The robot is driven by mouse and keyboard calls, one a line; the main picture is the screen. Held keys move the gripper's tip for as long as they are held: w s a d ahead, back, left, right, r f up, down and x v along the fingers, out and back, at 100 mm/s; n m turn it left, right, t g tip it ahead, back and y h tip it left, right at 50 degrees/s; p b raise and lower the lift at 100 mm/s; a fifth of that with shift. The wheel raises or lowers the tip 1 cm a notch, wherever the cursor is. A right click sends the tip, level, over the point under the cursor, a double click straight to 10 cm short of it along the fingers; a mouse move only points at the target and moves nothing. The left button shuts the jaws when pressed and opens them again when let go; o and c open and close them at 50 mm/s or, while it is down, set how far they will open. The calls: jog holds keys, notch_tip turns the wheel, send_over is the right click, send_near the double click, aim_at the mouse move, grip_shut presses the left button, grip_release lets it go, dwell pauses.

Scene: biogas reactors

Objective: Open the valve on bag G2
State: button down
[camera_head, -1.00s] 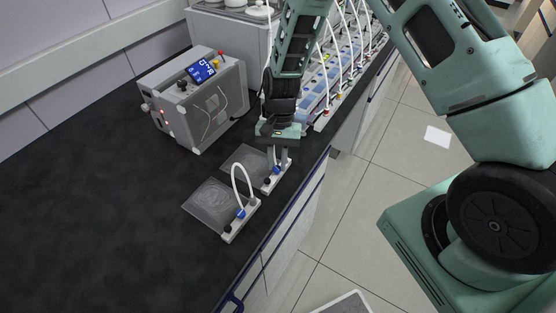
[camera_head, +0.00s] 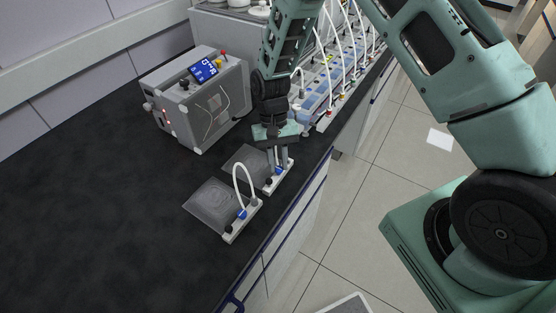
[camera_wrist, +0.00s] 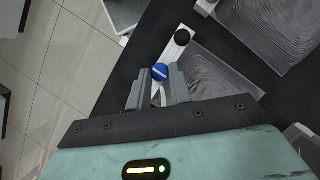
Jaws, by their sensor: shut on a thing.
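Two flat clear bags lie on the dark bench, each with a white strip carrying a blue valve along its right side; I can read no labels. My gripper (camera_head: 279,168) points down at the farther bag (camera_head: 242,156) and is shut on its blue valve (camera_head: 277,171), which is partly hidden by the fingers. In the wrist view, the round blue valve (camera_wrist: 160,72) shows a pale line across it and sits between the fingertips (camera_wrist: 159,79). The nearer bag (camera_head: 209,204) has its own blue valve (camera_head: 241,214) and a white looped tube, untouched.
A grey box instrument (camera_head: 196,101) with a blue display stands behind the bags. A row of units with white tubes (camera_head: 339,78) lies farther back. The bench's front edge is close on the right. The left of the bench is clear.

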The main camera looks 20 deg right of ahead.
jog(key=c, duration=1.3)
grip_release()
jog(key=shift+o, duration=0.2)
jog(key=b+v, duration=0.3)
jog(key=v, duration=1.4)
jog(key=shift+r+b, duration=0.25)
jog(key=shift+b, duration=0.05)
